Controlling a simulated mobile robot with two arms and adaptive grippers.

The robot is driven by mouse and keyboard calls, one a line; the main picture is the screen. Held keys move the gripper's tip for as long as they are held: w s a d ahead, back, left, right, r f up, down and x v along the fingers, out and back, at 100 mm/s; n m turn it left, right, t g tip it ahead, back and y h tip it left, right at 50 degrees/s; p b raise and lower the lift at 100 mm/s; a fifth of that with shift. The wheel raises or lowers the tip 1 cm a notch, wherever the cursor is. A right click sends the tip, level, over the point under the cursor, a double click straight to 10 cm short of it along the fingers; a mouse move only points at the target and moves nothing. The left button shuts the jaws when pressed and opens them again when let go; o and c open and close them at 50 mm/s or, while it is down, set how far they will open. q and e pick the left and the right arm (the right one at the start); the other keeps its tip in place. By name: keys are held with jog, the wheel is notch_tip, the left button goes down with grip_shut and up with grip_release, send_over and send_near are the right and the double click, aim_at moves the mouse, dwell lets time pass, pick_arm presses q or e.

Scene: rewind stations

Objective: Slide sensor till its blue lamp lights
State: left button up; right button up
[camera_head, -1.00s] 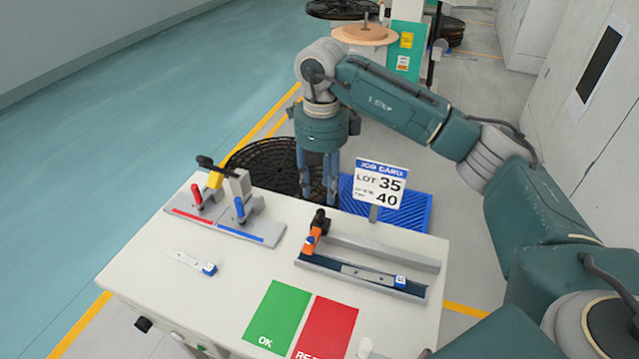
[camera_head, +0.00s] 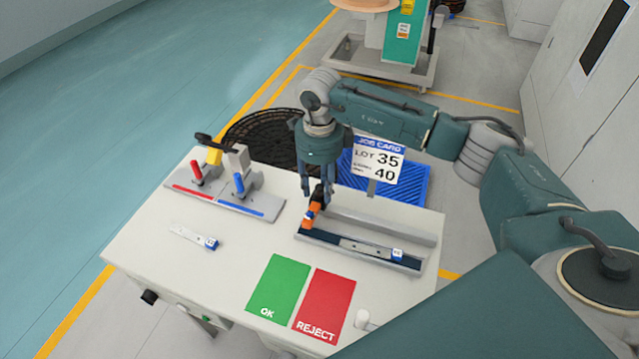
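An orange block with a black top (camera_head: 312,212), which looks like the sensor, sits at the left end of a grey rail fixture (camera_head: 385,230) on the table. No lit blue lamp can be made out on it. My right gripper (camera_head: 318,194) points down just above and behind the block, with its fingers apart and the black top close to them. I cannot tell whether they touch it. A dark strip with a pale label piece and a blue-white tag (camera_head: 397,253) lies along the rail. My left gripper is not in view.
A clamp fixture with red and blue levers (camera_head: 239,184) stands at the table's back left. A small blue-ended strip (camera_head: 211,243) lies before it. Green OK (camera_head: 278,287) and red REJECT (camera_head: 325,300) mats lie in front. A job card (camera_head: 378,160) stands behind the rail.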

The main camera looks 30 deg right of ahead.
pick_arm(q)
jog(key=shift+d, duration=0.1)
pick_arm(e)
jog(key=shift+f, duration=0.15)
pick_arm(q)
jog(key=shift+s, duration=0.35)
pick_arm(e)
grip_shut()
jog(key=s+d+b, duration=0.1)
jog(key=s+d, duration=0.7)
jog(key=shift+s+b, duration=0.4)
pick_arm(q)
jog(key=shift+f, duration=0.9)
pick_arm(e)
grip_release()
notch_tip(320, 180, up, 12)
